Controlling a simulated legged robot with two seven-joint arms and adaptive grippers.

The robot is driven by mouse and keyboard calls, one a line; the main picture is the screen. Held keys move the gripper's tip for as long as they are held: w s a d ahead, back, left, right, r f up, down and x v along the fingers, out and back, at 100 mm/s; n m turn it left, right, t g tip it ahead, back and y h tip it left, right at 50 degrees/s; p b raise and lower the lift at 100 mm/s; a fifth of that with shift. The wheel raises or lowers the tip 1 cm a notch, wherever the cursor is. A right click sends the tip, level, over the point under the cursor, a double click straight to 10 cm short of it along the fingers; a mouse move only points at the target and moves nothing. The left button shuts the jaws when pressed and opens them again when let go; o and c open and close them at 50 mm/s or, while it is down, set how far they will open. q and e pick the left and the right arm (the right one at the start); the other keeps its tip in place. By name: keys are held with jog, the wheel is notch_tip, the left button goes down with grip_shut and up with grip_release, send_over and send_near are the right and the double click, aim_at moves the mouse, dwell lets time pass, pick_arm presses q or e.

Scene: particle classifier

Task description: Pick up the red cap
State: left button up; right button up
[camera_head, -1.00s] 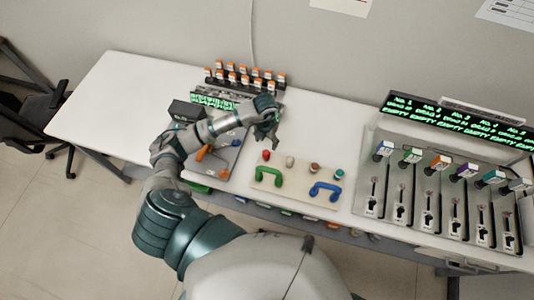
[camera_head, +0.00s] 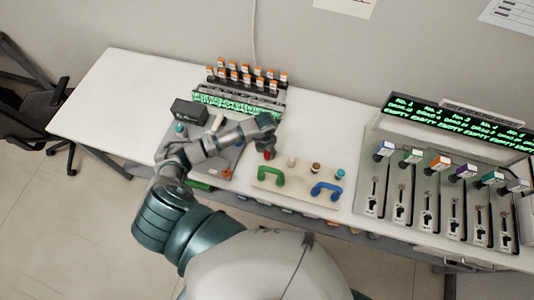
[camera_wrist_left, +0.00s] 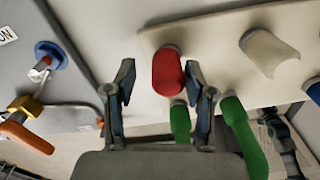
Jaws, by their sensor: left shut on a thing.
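The red cap (camera_head: 267,155) is at the left end of a beige board (camera_head: 296,178) on the table, partly covered by my left gripper (camera_head: 268,149). In the left wrist view the red cap (camera_wrist_left: 168,72) lies between the two fingers of my left gripper (camera_wrist_left: 158,75), which is shut on it. I cannot tell whether the cap is clear of the board. My right gripper is in neither view.
A white cap (camera_head: 291,161), a brown cap (camera_head: 315,168) and a teal cap (camera_head: 340,174) stand in line to the right. An orange-topped vial rack (camera_head: 245,75) stands behind.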

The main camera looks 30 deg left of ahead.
pick_arm(q)
jog(key=shift+a, duration=0.15)
jog(key=c, duration=0.7)
jog(key=shift+d, duration=0.3)
jog(key=shift+d+r, duration=0.15)
jog(key=shift+d, duration=0.2)
jog(key=shift+w+d+r, duration=0.1)
jog(key=shift+d, duration=0.25)
jog(key=shift+r, duration=0.3)
jog(key=r, duration=0.5)
jog(key=a+r+b, duration=0.1)
jog(key=r, duration=0.2)
jog(key=shift+r, duration=0.5)
jog(key=shift+d+r, duration=0.1)
jog(key=shift+d, duration=0.25)
jog(key=shift+r, duration=0.15)
jog(key=shift+r+p, duration=1.45)
jog(key=shift+r, duration=0.7)
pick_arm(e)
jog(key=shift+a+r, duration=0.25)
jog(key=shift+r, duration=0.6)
